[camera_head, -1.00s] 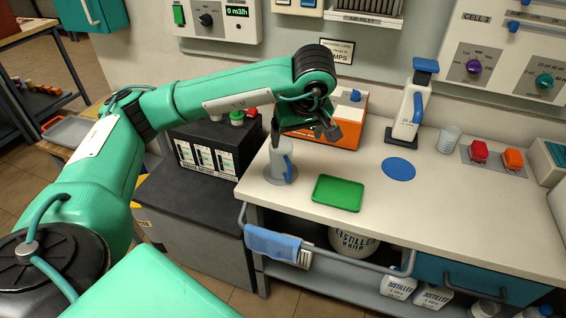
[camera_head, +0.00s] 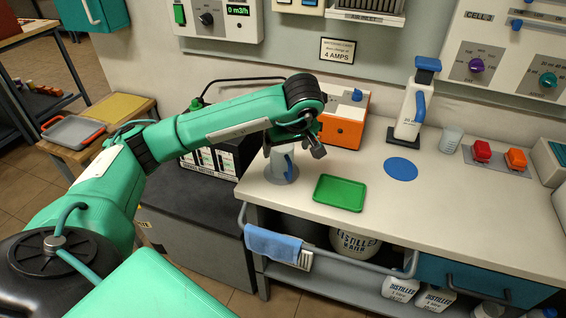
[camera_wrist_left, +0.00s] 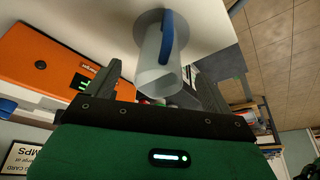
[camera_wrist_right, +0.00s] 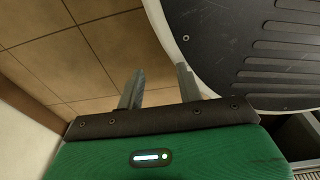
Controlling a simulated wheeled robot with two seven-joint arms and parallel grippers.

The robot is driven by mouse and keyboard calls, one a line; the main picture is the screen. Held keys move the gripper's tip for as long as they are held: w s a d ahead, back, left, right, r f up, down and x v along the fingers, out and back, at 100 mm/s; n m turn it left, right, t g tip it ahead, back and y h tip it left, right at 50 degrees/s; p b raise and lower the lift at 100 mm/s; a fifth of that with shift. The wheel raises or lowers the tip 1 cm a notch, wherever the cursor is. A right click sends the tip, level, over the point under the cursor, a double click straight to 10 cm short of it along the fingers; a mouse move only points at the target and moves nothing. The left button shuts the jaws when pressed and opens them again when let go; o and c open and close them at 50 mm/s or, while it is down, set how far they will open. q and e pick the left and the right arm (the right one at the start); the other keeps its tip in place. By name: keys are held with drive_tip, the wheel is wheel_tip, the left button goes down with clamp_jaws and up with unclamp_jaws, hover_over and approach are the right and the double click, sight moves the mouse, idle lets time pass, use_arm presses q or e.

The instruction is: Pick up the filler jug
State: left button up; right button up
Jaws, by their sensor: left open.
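The filler jug (camera_head: 278,165), pale with a blue handle, stands upright on a round grey base at the left end of the worktop. My left gripper (camera_head: 296,150) is open at the jug's upper part, partly hiding it. In the left wrist view the jug (camera_wrist_left: 160,68) shows between the two spread fingers (camera_wrist_left: 158,78), blue handle facing up in the picture. I cannot tell whether a finger touches it. My right gripper (camera_wrist_right: 160,82) is open and empty over the floor, outside the head view.
A green tray (camera_head: 339,193) lies right of the jug, and an orange charger (camera_head: 345,122) stands behind. A white bottle (camera_head: 409,112) with a blue handle, a blue disc (camera_head: 401,169) and a clear beaker (camera_head: 451,140) are farther right. A black battery (camera_head: 213,160) sits to the left.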

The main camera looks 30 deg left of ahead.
sight(284, 163)
use_arm(q)
drive_tip(key=shift+w+a+f, duration=0.1)
drive_tip(key=shift+a+f, duration=0.1)
drive_tip(key=shift+f, duration=0.1)
drive_tip(key=p+x, duration=0.1)
drive_tip(key=x, duration=0.2)
drive_tip(key=shift+a+f, duration=0.1)
drive_tip(key=shift+a, duration=0.05)
drive_tip(key=shift+w+a+f, duration=0.15)
drive_tip(key=shift+f, duration=0.35)
use_arm(e)
drive_tip(key=shift+s+d, duration=0.2)
drive_tip(key=shift+s, duration=0.4)
use_arm(q)
drive_tip(key=shift+c, duration=0.9)
drive_tip(key=c, duration=0.7)
drive_tip(key=shift+c, duration=1)
use_arm(e)
drive_tip(key=shift+a+r, duration=0.1)
drive_tip(key=shift+a, duration=0.25)
